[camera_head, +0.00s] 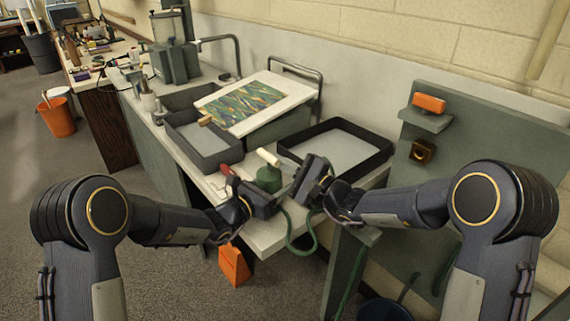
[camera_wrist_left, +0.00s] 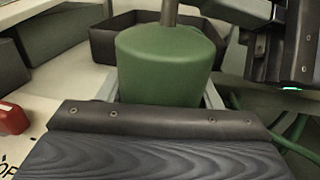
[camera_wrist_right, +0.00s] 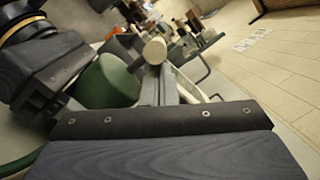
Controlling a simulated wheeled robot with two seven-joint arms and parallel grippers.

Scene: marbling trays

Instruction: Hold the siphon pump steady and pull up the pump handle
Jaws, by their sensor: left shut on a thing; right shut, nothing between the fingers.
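The siphon pump has a green body (camera_head: 269,179) near the bench's front edge, with a pale cream handle (camera_head: 267,157) above it. My left gripper (camera_head: 268,198) is shut on the green body, which shows between its fingers in the left wrist view (camera_wrist_left: 170,62); a metal rod (camera_wrist_left: 170,12) rises from its top. My right gripper (camera_head: 299,178) is shut and empty, just right of the pump. In the right wrist view the handle's round end (camera_wrist_right: 155,50) lies just beyond the fingers, apparently not held. Whether they touch it I cannot tell.
Behind the pump are a dark-rimmed tray (camera_head: 376,171) at right and a grey tray (camera_head: 207,160) at left. A board with marbled paper (camera_head: 262,112) leans behind. A green hose (camera_head: 303,248) hangs over the bench edge.

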